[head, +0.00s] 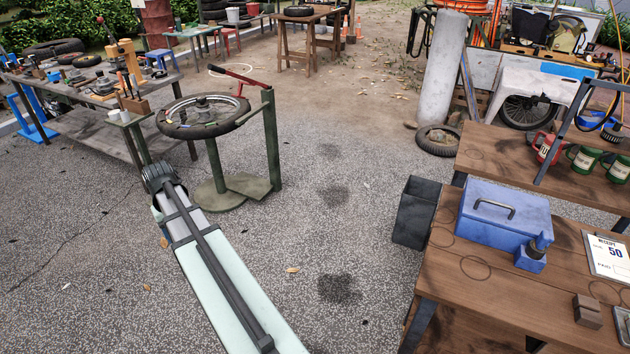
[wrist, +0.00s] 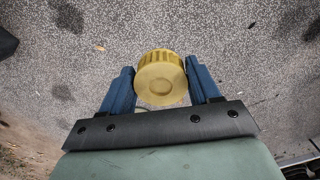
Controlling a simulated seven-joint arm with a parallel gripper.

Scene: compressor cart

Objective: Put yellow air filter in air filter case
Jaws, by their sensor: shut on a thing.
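The yellow air filter (wrist: 160,88) is a short ribbed round piece with a flat, recessed face turned to the wrist camera. My gripper (wrist: 161,73) is shut on it, with one blue finger on each side, and holds it above the grey speckled ground. In the head view my arm reaches out over the ground on the left, and I cannot make out the filter or the fingers there. I cannot identify the air filter case in either view.
A wooden table (head: 460,262) at right bears a blue toolbox (head: 505,212) and a clipboard (head: 606,256). A dark bin (head: 415,212) stands beside it. A green wheel stand (head: 272,140) with a tyre is at left centre. The middle ground is open.

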